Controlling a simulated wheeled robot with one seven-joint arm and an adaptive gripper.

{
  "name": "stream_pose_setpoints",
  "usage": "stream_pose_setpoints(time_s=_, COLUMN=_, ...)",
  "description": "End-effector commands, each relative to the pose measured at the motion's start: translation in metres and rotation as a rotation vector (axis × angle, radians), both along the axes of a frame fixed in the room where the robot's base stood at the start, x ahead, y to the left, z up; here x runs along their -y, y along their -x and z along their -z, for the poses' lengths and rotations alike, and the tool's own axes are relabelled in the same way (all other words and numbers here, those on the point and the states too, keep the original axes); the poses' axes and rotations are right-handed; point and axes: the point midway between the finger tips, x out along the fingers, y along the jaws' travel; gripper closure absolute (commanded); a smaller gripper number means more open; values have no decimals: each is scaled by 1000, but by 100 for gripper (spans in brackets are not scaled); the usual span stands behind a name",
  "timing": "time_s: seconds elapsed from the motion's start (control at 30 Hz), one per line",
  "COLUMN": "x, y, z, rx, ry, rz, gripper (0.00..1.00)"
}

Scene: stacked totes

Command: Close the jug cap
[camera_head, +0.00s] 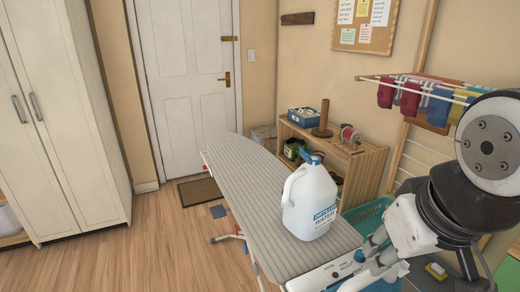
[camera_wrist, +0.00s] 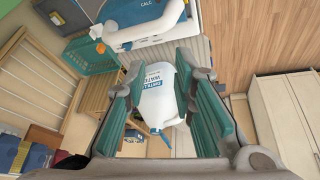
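The white water jug (camera_head: 310,207) stands upright on the ironing board, its blue-and-white label facing front right. Its blue cap (camera_head: 309,158) is on top; in the wrist view the cap (camera_wrist: 157,131) shows a blue flap sticking out from the neck, so it looks open. My gripper (camera_wrist: 160,66) is open, with teal pads wide apart. The jug (camera_wrist: 158,95) appears between the pads in the wrist view, farther off and not held. In the head view my arm is at the right and the gripper's fingers are hard to make out.
The striped ironing board (camera_head: 245,175) runs away to the left of the jug. A white-and-blue iron unit (camera_wrist: 145,38) sits on its near end. A wooden shelf (camera_head: 362,172), a teal basket (camera_head: 368,217) and a drying rack (camera_head: 430,90) stand right. Floor at left is clear.

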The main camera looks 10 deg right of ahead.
Motion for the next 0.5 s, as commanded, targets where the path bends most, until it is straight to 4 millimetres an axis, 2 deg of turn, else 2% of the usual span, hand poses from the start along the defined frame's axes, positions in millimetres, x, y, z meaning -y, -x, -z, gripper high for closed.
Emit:
stream_pose_setpoints(time_s=0.27, x=24, y=-44, z=0, rx=99, ry=85, rz=-17, gripper=76)
stream_pose_setpoints(time_s=0.5, x=50, y=-93, z=-3, rx=216, ry=183, rz=-63, gripper=76)
